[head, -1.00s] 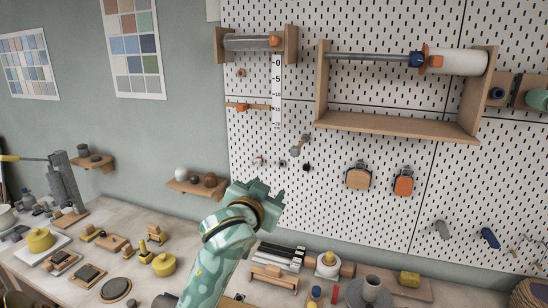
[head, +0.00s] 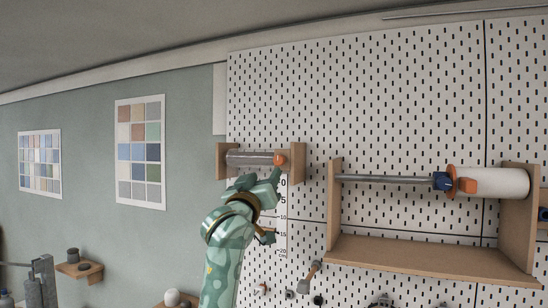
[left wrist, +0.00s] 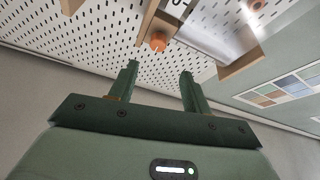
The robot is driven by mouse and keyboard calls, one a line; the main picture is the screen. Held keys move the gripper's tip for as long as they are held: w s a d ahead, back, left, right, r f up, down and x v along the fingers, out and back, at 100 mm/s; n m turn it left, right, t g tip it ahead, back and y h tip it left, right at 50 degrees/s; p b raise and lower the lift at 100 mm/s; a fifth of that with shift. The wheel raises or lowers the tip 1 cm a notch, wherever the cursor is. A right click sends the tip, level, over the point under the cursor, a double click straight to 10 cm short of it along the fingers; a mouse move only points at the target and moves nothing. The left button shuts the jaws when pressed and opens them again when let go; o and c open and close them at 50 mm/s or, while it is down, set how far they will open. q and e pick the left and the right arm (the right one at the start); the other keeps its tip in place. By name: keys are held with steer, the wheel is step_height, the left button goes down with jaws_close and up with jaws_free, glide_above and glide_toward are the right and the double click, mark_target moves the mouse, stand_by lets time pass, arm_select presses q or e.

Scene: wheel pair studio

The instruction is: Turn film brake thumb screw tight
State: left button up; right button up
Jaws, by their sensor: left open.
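A small orange knob (head: 280,159) sits at the right end of a grey roller (head: 250,158), held between two wooden brackets on the pegboard. The knob also shows in the left wrist view (left wrist: 158,41) next to a bracket. No label shows whether it is the film brake thumb screw. My left gripper (head: 259,180) is open and empty, just below the roller in the head view. In the left wrist view its two fingers (left wrist: 160,70) point toward the knob, which lies beyond the tips, apart from them. My right gripper is out of view.
A wooden rack (head: 430,262) to the right carries a rod with a blue collar (head: 442,181), an orange part (head: 467,187) and a white roll (head: 500,183). A scale strip (head: 283,215) hangs below the roller. Colour charts (head: 140,150) are on the left wall.

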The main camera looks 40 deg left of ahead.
mark_target(278, 163)
arm_select(q)
steer(key=w, duration=0.2)
steer(key=w+r+p, duration=0.1)
steer(key=w, duration=0.1)
steer(key=w+a+r+p, duration=0.1)
steer(key=w, duration=0.2)
steer(key=shift+w+r, duration=0.1)
steer(key=shift+r, duration=0.1)
steer(key=shift+w+a+r+p, duration=0.1)
steer(key=shift+w+a+p, duration=0.15)
steer(key=shift+a, duration=0.35)
steer(key=shift+w+a+r+p, duration=0.1)
steer(key=shift+w+a+p, duration=0.15)
steer(key=shift+a, duration=0.35)
steer(key=shift+w+r, duration=0.15)
steer(key=shift+w, duration=0.05)
steer(key=shift+w+d, duration=0.15)
steer(key=shift+d, duration=0.1)
steer(key=shift+w+d, duration=0.1)
steer(key=shift+c, duration=1.2)
steer(key=shift+a, duration=0.2)
steer(key=c, duration=0.7)
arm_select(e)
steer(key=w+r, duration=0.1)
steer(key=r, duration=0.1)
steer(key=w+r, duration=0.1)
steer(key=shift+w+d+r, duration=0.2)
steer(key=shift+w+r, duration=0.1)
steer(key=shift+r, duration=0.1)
